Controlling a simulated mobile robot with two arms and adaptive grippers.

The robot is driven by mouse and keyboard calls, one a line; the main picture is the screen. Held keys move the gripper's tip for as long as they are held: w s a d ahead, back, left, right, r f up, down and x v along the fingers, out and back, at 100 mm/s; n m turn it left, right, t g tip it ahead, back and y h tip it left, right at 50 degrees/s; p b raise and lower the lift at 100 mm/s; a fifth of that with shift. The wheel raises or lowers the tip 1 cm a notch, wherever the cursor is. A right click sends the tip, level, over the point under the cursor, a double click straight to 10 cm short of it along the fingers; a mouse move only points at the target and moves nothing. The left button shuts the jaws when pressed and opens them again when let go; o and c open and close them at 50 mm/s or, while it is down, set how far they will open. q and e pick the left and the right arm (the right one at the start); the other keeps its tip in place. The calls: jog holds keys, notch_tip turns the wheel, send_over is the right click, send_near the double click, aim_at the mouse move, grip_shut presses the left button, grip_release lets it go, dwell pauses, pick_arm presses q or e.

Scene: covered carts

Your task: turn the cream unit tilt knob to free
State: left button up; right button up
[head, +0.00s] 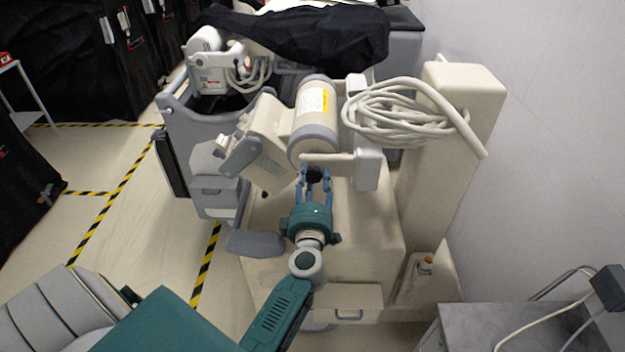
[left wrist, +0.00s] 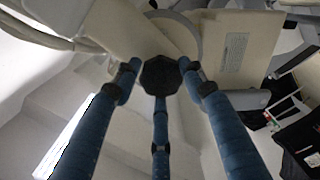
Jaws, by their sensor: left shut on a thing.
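The cream unit (head: 275,120) stands in the middle of the head view, with a cylindrical head and a yellow label. Its black tilt knob (head: 314,174) sits below the cylinder. My left gripper (head: 315,182) reaches up to the knob with its blue fingers closed around it. In the left wrist view the knob (left wrist: 160,75) shows as a dark, many-sided disc between the three fingertips (left wrist: 160,82). No marking for the knob's setting can be read. My right gripper is in neither view.
A coiled cream cable (head: 405,112) hangs beside the cream column (head: 465,120) at the right. A grey metal cart (head: 500,325) stands at the lower right. Black covered carts (head: 75,55) line the left. Open floor (head: 115,225) with yellow-black tape lies at left.

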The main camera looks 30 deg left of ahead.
pick_arm(q)
jog(key=shift+d+f, duration=0.15)
jog(key=shift+f, duration=0.25)
jog(key=o, duration=1.2)
jog(key=shift+c, duration=0.2)
jog(key=shift+r, duration=0.2)
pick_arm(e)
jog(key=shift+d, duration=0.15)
pick_arm(q)
jog(key=v, duration=0.7)
jog(key=shift+s+d, duration=0.2)
